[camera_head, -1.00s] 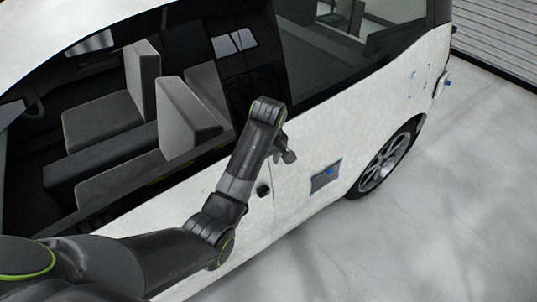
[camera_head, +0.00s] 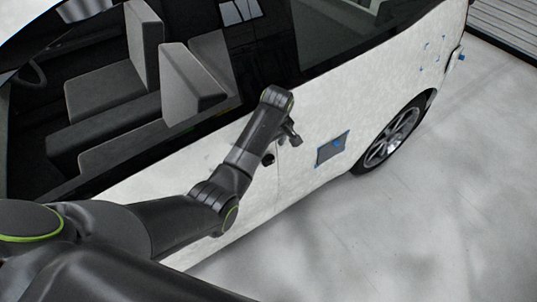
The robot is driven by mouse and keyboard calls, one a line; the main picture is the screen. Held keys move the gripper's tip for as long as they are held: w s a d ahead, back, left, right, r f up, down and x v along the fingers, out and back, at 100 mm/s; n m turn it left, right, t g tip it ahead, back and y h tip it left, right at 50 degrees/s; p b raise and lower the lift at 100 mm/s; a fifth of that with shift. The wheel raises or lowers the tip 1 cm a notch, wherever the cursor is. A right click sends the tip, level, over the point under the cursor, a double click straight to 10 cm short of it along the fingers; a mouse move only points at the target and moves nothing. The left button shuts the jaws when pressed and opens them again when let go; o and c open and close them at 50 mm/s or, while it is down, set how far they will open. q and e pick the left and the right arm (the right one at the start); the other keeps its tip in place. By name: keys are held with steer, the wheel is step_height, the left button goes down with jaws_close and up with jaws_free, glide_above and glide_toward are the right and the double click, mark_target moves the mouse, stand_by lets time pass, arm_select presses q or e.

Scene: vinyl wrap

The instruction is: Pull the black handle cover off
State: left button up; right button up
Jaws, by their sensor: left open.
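A small black piece on the white car door, which looks like the handle cover (camera_head: 268,160), shows just right of my left forearm. It is partly hidden by the arm and too small to see in detail. My left gripper (camera_head: 295,138) is open, above and to the right of the black piece, close to the door side. It looks empty and apart from the black piece, though its fingers are small and hard to make out. My right gripper is not in view.
The white car (camera_head: 325,108) fills the middle, with open-looking side windows showing grey seats (camera_head: 140,95). A grey patch with blue tape (camera_head: 332,149) is on its side, left of the rear wheel (camera_head: 393,137). The floor (camera_head: 430,220) at right is clear.

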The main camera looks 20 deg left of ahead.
mark_target(270, 161)
arm_select(q)
steer(key=shift+w+a+f, duration=0.1)
steer(key=shift+f, duration=0.9)
steer(key=shift+w+a+f, duration=0.1)
steer(key=shift+a+f, duration=0.05)
steer(key=shift+f, duration=0.9)
steer(key=shift+w+a+f, duration=0.1)
steer(key=shift+f, duration=0.9)
steer(key=shift+c, duration=0.5)
steer(key=c, duration=1.1)
steer(key=shift+s+d+r+p, duration=0.1)
steer(key=shift+s+d+p, duration=0.35)
steer(key=shift+p, duration=0.4)
steer(key=shift+s+d+r+p, duration=0.25)
steer(key=shift+s+d+p, duration=0.15)
steer(key=shift+d+p, duration=0.25)
steer(key=shift+s+d+r+p, duration=0.2)
steer(key=shift+s+d+p, duration=0.65)
steer(key=shift+d+p, duration=0.2)
steer(key=shift+s+d+r+p, duration=0.15)
steer(key=shift+s+d+p, duration=0.7)
steer(key=shift+d+p, duration=0.2)
